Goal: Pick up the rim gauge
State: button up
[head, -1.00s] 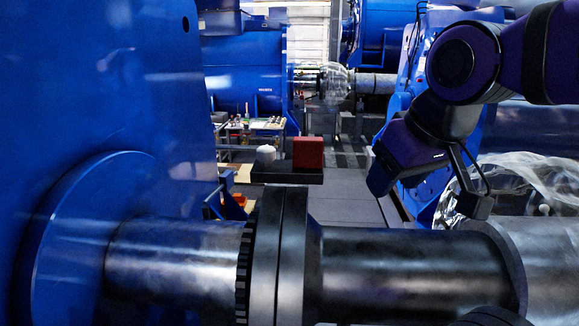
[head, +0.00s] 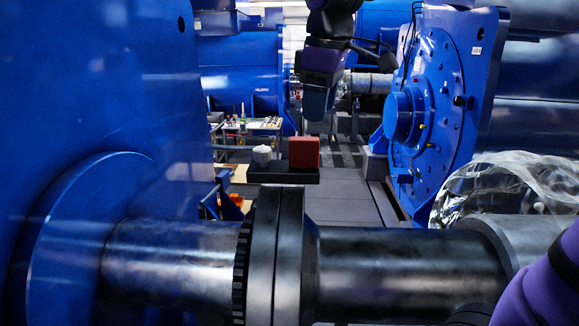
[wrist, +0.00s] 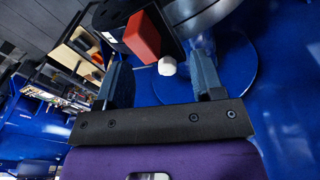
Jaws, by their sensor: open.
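A red block (head: 304,152) and a small white faceted piece (head: 262,154) stand side by side on a narrow dark shelf (head: 283,175) beyond the flanged shaft. I cannot tell for certain which of them is the rim gauge. My gripper (head: 317,112) hangs above and slightly right of the red block in the head view, apart from it. In the wrist view my gripper (wrist: 160,72) is open and empty. Beyond its fingers, the red block (wrist: 142,37) and white piece (wrist: 167,67) show in the gap, with part of the dark shelf behind them.
A dark flanged shaft (head: 390,268) crosses the foreground from the big blue housing (head: 90,90) at left. A blue machine (head: 440,110) and clear plastic wrap (head: 500,185) stand at right. A cluttered bench (head: 250,125) lies behind. Floor right of the shelf is clear.

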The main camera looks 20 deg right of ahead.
jog(key=w+a+n, duration=0.1)
jog(key=w, duration=0.1)
jog(key=w+n+g, duration=0.1)
jog(key=w, duration=0.1)
jog(key=w+a+n, duration=0.1)
jog(key=w, duration=0.1)
jog(key=shift+w+a+r, duration=0.15)
jog(key=shift+w+a, duration=0.15)
jog(key=shift+n, duration=0.3)
notch_tip(320, 180, down, 11)
jog(key=shift+w+a+r, duration=0.1)
jog(key=shift+r, duration=0.05)
jog(key=shift+r, duration=0.1)
grip_shut()
